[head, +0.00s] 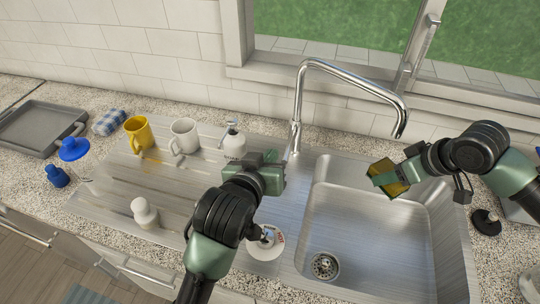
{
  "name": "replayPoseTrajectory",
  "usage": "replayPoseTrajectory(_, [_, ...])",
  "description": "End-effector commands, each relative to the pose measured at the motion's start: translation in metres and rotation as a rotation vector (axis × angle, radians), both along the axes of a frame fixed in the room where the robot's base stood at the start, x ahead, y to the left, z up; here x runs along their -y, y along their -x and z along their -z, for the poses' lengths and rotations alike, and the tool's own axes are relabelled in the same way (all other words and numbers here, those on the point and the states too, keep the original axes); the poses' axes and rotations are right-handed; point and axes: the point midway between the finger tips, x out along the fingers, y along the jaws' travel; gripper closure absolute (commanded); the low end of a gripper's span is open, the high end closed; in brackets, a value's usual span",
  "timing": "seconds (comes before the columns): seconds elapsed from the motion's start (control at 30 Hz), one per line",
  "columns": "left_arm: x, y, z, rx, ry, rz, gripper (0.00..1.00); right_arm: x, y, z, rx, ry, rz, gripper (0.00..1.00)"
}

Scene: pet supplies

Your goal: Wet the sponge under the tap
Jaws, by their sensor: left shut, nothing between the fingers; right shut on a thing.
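The chrome tap (297,105) rises behind the sink (360,235) and arches to the right. Its spout end hangs over the right part of the basin, and I see no water coming from it. My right gripper (384,180) is shut on the sponge (381,167), yellow with a dark side. It holds the sponge in the air over the basin, below and slightly left of the spout end. My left gripper (284,175) is shut and empty beside the tap's base, near its lever. I cannot tell whether it touches the lever.
A soap dispenser (234,142), a white mug (184,136) and a yellow mug (138,134) stand on the drainboard. A white bottle (145,213) stands in front of them. A round white item (266,246) lies below my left arm. A grey tray (35,128) is far left.

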Motion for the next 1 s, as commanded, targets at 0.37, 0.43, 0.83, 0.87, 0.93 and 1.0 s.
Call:
replayPoseTrajectory(0.37, [0.0,0.001,-0.002,0.002,0.0,0.0,1.0,-0.001,0.001,0.0,0.0,0.0,0.0,0.78])
replayPoseTrajectory(0.43, [0.0,0.001,-0.004,0.002,0.0,0.0,1.0,-0.002,0.005,-0.001,-0.001,0.0,0.0,0.78])
replayPoseTrajectory(0.83, [0.0,0.001,-0.017,0.002,0.0,0.0,1.0,-0.018,0.033,-0.001,-0.001,0.001,-0.001,0.79])
replayPoseTrajectory(0.87, [0.0,0.001,-0.018,0.002,0.0,0.0,1.0,-0.02,0.035,-0.001,-0.001,0.001,-0.001,0.79])
replayPoseTrajectory(0.93, [0.0,0.001,-0.02,0.002,0.0,0.0,1.0,-0.022,0.04,-0.001,-0.001,0.001,-0.002,0.79])
replayPoseTrajectory(1.0, [0.0,0.001,-0.022,0.002,0.0,0.0,1.0,-0.025,0.045,-0.001,0.0,0.0,-0.001,0.78])
